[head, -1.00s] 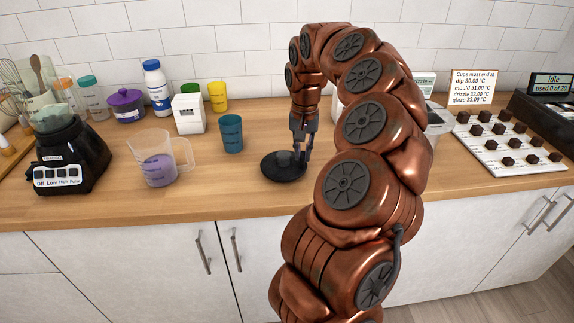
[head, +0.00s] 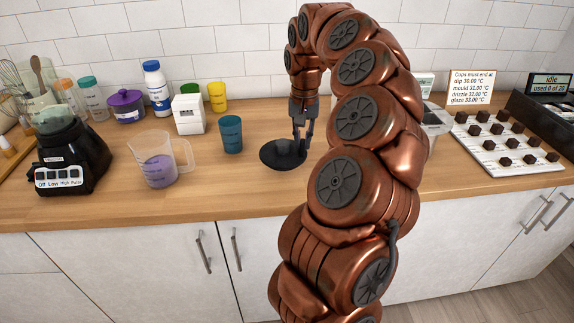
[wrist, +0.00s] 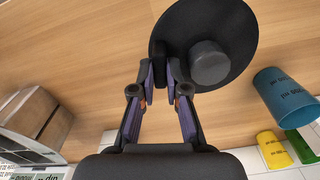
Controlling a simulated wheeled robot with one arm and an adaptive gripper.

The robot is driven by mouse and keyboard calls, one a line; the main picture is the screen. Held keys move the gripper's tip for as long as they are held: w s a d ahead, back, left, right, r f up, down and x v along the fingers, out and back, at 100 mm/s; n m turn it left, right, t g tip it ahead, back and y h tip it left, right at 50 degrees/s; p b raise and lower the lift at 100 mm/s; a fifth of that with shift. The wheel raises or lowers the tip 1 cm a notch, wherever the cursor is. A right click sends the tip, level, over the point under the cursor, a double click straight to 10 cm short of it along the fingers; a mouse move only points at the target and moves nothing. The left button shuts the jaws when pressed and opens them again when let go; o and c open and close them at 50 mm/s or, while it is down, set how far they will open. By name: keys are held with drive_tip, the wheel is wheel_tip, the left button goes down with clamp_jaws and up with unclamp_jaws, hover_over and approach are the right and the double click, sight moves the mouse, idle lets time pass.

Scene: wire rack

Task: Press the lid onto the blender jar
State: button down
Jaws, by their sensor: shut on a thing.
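The round black lid (head: 270,155) with a raised central knob is at the middle of the counter, and it also shows in the wrist view (wrist: 228,30). My gripper (head: 300,147) is shut on the lid's edge, beside the knob; its fingers (wrist: 165,80) meet there in the wrist view. The lid appears to be just above the counter; the exact gap is unclear. The blender (head: 72,158) stands at the far left, with a black base, a row of buttons and a short, pale see-through jar (head: 50,118) on top, apart from my gripper.
A clear jug (head: 157,165) with purple contents and a teal cup (head: 231,136) stand between lid and blender. Behind are a white box (head: 188,114), a purple pot (head: 126,105), bottles and a yellow cup (head: 217,96). A chocolate tray (head: 500,160) lies right.

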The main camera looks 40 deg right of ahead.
drive_tip(key=shift+r, duration=0.15)
drive_tip(key=shift+r+p, duration=0.8)
drive_tip(key=shift+r, duration=1.55)
